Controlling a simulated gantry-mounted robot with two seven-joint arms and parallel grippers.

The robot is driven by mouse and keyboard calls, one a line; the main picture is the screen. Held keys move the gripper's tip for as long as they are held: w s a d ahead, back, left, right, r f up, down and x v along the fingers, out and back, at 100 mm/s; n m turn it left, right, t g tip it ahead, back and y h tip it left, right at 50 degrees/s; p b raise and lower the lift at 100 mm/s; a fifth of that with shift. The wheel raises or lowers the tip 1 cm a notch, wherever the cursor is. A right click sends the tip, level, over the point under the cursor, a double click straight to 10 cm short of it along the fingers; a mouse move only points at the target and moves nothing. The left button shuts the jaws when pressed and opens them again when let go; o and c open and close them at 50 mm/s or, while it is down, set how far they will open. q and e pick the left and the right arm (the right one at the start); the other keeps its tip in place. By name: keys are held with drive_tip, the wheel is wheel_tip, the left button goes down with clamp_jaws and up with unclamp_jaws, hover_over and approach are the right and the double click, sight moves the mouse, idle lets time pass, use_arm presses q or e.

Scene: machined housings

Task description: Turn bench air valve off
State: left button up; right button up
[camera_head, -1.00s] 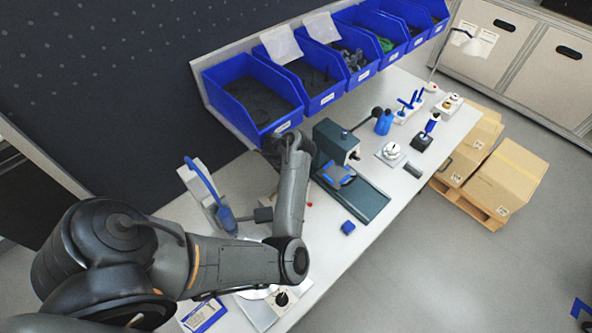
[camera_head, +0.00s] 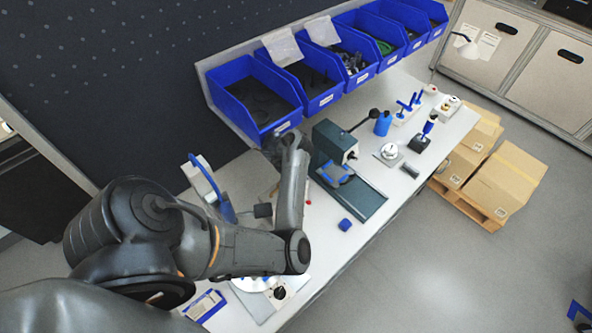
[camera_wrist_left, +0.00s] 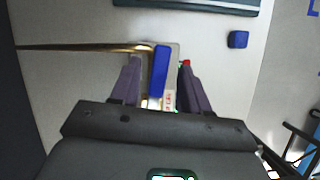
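In the left wrist view, the bench air valve shows as a blue lever (camera_wrist_left: 160,72) beside a brass-coloured pipe (camera_wrist_left: 90,47) that runs off to the left. My left gripper (camera_wrist_left: 159,65) is open, with one finger on each side of the lever. Gaps show between the lever and both fingers. A small red part and a labelled piece show near the right finger. In the head view, my left arm hides the gripper and most of the valve. My right gripper is in neither current view.
A green-grey vise-like fixture (camera_head: 352,195) stands right of my forearm. A small blue block (camera_head: 345,224) lies near the bench's front edge. Blue bins (camera_head: 262,100) line the back.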

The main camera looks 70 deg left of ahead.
use_arm(q)
drive_tip(key=shift+r, duration=0.1)
drive_tip(key=shift+s+r+p, duration=0.15)
drive_tip(key=shift+r+p, duration=0.35)
drive_tip(key=shift+p+v, duration=0.95)
drive_tip(key=shift+v, duration=0.3)
drive_tip(key=s+d, duration=0.1)
drive_tip(key=s, duration=0.2)
drive_tip(key=s+p, duration=0.1)
drive_tip(key=s, duration=0.3)
drive_tip(key=s+d, duration=0.1)
drive_tip(key=s, duration=0.2)
drive_tip(key=shift+s+d+f+p, duration=0.15)
drive_tip(key=shift+d+f+p, duration=0.15)
drive_tip(key=shift+f+p, duration=0.05)
drive_tip(key=shift+s+d, duration=0.15)
drive_tip(key=shift+s, duration=0.5)
drive_tip(key=shift+c, duration=0.3)
